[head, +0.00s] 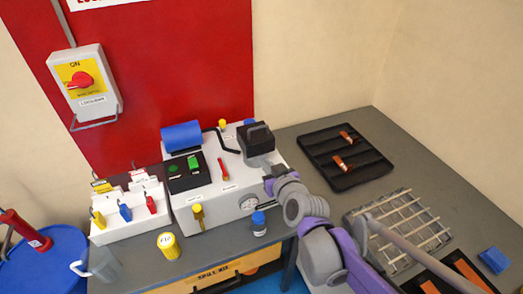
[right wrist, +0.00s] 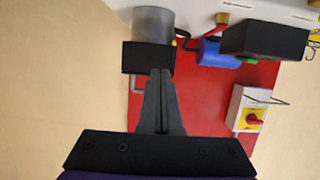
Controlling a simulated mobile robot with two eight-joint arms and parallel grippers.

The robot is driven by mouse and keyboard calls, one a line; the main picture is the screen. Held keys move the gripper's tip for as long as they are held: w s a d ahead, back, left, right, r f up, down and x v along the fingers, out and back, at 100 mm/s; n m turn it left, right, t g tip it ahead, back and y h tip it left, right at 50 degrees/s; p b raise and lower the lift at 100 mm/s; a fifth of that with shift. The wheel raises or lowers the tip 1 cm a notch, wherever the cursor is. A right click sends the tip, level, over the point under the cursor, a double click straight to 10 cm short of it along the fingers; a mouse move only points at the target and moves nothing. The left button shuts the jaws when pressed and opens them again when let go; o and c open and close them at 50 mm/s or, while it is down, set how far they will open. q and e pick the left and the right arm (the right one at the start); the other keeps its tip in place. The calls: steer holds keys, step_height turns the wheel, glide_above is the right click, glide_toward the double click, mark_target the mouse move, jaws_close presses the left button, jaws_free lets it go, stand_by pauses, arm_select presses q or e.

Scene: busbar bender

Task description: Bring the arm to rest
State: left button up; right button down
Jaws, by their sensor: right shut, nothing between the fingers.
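My right arm comes in from the lower right of the head view, and its wrist end with the right gripper (head: 267,178) is by the front of the white bender machine (head: 225,205). In the right wrist view the gripper's fingers (right wrist: 160,80) are shut together with nothing between them. Their tips point at the machine's black-capped grey cylinder (head: 258,140), which shows upside down in the right wrist view (right wrist: 152,25). I cannot tell whether they touch it. The fingers are small and hard to make out in the head view. My left gripper is not in view.
A black tray (head: 345,180) with copper-coloured pieces and a metal grid (head: 400,230) lie right of the machine. A white rack with coloured tags (head: 130,215) stands left. A yellow cylinder (head: 168,245) and a blue-capped bottle (head: 259,224) stand in front. A lockout switch (head: 85,85) is on the wall.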

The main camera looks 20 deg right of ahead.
steer(key=shift+s+a+f, duration=0.1)
steer(key=shift+s+f, duration=0.15)
steer(key=shift+f, duration=0.1)
steer(key=s+a+f+g, duration=0.1)
steer(key=s+f+g, duration=0.3)
steer(key=s, duration=0.6)
steer(key=s+a+f+g, duration=0.1)
steer(key=s+f+g, duration=0.3)
steer(key=s+f, duration=0.4)
steer(key=shift+s+a+g, duration=0.3)
steer(key=shift+s, duration=0.95)
